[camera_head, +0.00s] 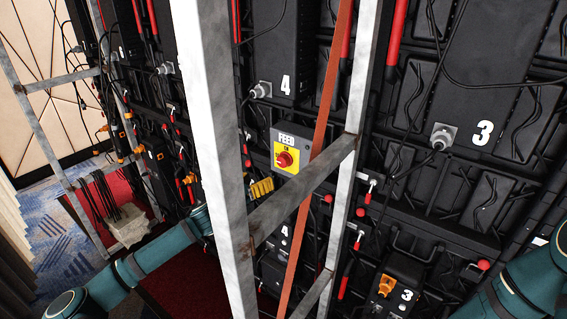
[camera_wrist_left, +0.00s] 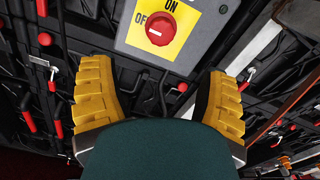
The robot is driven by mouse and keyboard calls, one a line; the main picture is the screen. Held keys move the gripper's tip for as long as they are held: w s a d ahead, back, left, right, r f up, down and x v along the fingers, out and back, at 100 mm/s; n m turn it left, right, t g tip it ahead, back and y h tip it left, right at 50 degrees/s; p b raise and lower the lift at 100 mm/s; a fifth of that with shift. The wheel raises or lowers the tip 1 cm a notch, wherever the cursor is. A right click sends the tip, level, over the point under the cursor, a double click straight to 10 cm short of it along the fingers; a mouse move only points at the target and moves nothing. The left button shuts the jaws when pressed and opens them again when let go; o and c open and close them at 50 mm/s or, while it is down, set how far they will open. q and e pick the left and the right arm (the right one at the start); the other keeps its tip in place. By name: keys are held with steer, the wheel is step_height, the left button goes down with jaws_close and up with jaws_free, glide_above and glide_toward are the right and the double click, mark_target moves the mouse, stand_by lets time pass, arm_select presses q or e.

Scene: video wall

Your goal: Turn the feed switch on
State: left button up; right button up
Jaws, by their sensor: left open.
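The feed switch (camera_head: 286,158) is a grey box with a yellow plate and a red round knob, mounted on the black wall panels and labelled FEED. In the left wrist view its red knob (camera_wrist_left: 160,28) sits at the top, with OFF to its left and ON above it. My left gripper (camera_head: 262,188) is just below and left of the switch, partly hidden behind a metal post. In the left wrist view its two yellow fingers (camera_wrist_left: 160,92) are spread apart and empty, below the knob and not touching it. My right arm shows at the lower right; its gripper is out of view.
A grey metal frame with upright posts (camera_head: 212,130) and a crossbar (camera_head: 303,190) stands in front of the wall. A reddish diagonal bar (camera_head: 318,150) passes right of the switch. Cables, red handles and connectors cover the panels. A cable bundle (camera_head: 125,222) lies at the left.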

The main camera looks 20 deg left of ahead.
mark_target(281, 163)
arm_select(q)
steer(key=x, duration=1.1)
steer(key=shift+w+d+f+p, duration=0.1)
steer(key=shift+w+d+p, duration=0.1)
steer(key=shift+w+p, duration=0.2)
steer(key=c, duration=1.2)
